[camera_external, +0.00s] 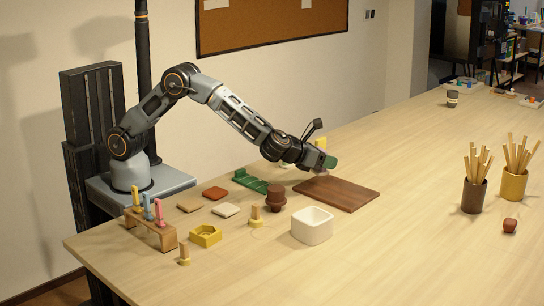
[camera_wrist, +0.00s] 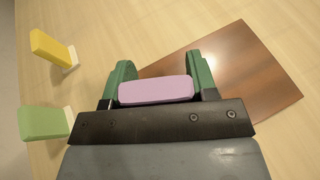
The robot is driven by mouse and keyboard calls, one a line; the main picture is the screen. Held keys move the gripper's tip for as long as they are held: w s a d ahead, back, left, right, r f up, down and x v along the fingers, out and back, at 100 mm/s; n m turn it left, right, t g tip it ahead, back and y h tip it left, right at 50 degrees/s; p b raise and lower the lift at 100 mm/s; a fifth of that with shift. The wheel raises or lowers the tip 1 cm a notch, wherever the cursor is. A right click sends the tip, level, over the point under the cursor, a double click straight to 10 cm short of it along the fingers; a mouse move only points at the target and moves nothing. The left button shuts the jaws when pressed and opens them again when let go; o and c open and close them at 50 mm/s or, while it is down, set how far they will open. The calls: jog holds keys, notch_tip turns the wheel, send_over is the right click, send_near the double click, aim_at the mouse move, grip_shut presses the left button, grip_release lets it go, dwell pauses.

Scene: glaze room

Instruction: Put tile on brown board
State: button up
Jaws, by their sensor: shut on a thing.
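The brown board (camera_external: 340,194) lies flat on the table; it also shows in the wrist view (camera_wrist: 255,65), behind and to the right of my gripper. My gripper (camera_external: 325,165) has green fingers and is at the board's far edge, low over the table. In the wrist view its fingers (camera_wrist: 158,88) are shut on a pink tile (camera_wrist: 156,90), which spans the space between them. The tile's lower part is hidden, and I cannot tell its exact height over the board. A yellow tile (camera_wrist: 50,47) and a green tile (camera_wrist: 43,123), both with white ends, stand left of my gripper.
A white bowl (camera_external: 312,228) and a dark brown stamp-like piece (camera_external: 275,199) stand near the board. A green rack (camera_external: 250,181), flat squares (camera_external: 215,193) and a wooden tool holder (camera_external: 152,227) are farther left. Cups of sticks (camera_external: 474,195) stand right. The table between is clear.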

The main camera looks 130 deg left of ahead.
aim_at(326, 170)
jog(key=shift+w+a+f, duration=0.1)
jog(key=shift+w+f, duration=0.1)
jog(key=shift+f, duration=1.5)
jog(key=shift+f, duration=0.2)
jog(key=o, duration=1)
jog(key=shift+r, duration=0.1)
